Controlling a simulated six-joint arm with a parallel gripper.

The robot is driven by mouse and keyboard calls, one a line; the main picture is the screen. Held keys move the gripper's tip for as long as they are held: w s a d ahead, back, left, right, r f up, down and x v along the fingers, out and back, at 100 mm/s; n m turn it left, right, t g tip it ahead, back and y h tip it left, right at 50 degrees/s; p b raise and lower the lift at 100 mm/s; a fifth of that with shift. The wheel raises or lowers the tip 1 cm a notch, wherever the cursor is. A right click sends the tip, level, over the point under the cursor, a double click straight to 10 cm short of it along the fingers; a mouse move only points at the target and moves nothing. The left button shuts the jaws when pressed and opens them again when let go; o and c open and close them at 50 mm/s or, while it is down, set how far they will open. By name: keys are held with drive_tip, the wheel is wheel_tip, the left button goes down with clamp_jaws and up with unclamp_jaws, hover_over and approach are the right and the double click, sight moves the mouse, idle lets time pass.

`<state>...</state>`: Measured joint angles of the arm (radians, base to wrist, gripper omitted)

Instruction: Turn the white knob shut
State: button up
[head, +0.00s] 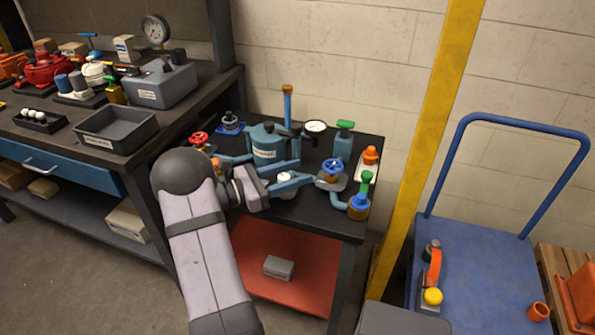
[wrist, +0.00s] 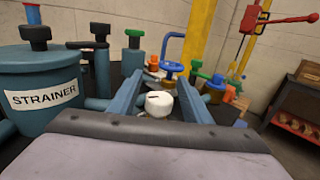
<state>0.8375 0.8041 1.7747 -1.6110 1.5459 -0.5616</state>
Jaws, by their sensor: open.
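The white knob (head: 286,179) is on the black-topped stand, in front of the blue-green strainer pot (head: 267,152). In the wrist view the white knob (wrist: 159,104) shows between my two blue-grey fingers, with a dark mark on its top. My gripper (head: 305,172) is open and reaches across the knob from the left in the head view. In the wrist view my gripper (wrist: 163,78) has a finger on each side of the knob. I cannot tell whether either finger touches it. The fingers partly hide the knob and its base in the head view.
A blue handwheel (head: 333,167) stands just beyond the fingertips, with green (head: 367,177) and orange (head: 371,154) knobs to its right. A red handwheel (head: 198,139) is at the stand's left. A gauge (head: 315,127) and a green-topped valve (head: 345,126) stand behind.

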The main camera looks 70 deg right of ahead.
drive_tip(key=shift+s+d, duration=0.3)
drive_tip(key=shift+s, duration=0.05)
drive_tip(key=c, duration=1)
drive_tip(key=shift+y, duration=0.3)
drive_tip(key=shift+s+a+m+g+y, duration=0.15)
drive_tip(key=shift+a+m+g+y, duration=0.05)
drive_tip(key=shift+m+g+y, duration=0.6)
drive_tip(key=shift+s+a+m+g+y, duration=0.15)
drive_tip(key=shift+m+g+y, duration=0.3)
drive_tip(key=shift+m+y, duration=0.45)
drive_tip(key=shift+s+a+m+g+y, duration=0.1)
drive_tip(key=shift+a+m+g+y, duration=0.15)
drive_tip(key=shift+m+g+y, duration=0.6)
drive_tip(key=shift+n, duration=0.25)
drive_tip(key=o, duration=1)
